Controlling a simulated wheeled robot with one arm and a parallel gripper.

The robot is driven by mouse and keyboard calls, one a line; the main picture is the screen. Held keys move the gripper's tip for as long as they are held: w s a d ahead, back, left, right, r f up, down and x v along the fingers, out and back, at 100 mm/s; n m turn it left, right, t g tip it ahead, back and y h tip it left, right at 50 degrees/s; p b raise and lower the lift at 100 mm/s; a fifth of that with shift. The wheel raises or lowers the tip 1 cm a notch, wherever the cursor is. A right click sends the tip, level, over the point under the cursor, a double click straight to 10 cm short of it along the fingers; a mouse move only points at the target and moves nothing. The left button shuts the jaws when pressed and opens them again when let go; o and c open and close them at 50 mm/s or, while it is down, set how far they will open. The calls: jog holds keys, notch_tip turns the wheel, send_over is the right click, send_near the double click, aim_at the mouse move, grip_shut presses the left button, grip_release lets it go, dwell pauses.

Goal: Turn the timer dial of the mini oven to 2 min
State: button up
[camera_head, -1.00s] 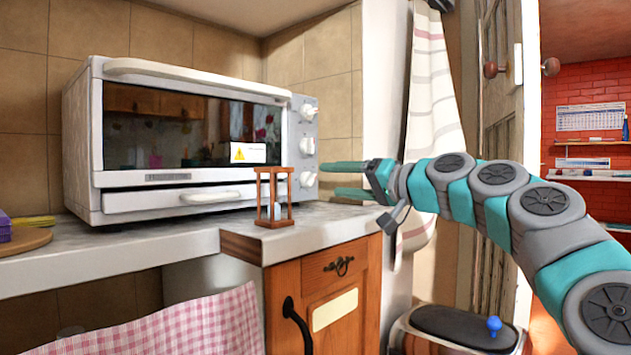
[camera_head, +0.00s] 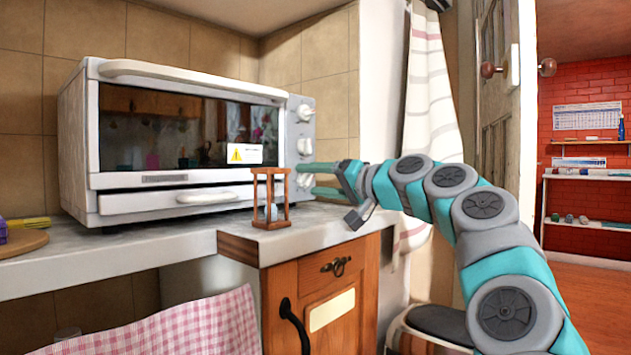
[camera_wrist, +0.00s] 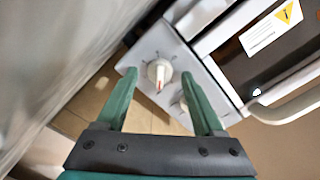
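The white mini oven (camera_head: 78,140) stands on the counter, with three round dials on its right-hand panel: a top dial (camera_head: 305,112), a middle dial (camera_head: 305,146) and a bottom dial (camera_head: 303,181). My gripper (camera_head: 304,179) is open, its teal fingers pointing left at the bottom dial. In the wrist view a cream dial with a reddish pointer mark (camera_wrist: 159,74) sits between the spread fingertips (camera_wrist: 160,76), with gaps on both sides. Another dial (camera_wrist: 183,104) is partly hidden by the right finger. No time marks or labels are readable.
A wooden hourglass (camera_head: 271,200) stands on the counter (camera_head: 190,238) in front of the oven, close left of my fingers. A curtain (camera_head: 434,90) hangs behind my arm. A checked pink cloth (camera_head: 190,325) is at the front left.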

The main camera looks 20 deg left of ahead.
grip_shut()
dwell(0.3)
jog(key=shift+m+p, duration=0.6)
jog(key=shift+p, duration=0.1)
grip_release()
jog(key=shift+d, duration=0.15)
jog(key=shift+v, duration=3.85)
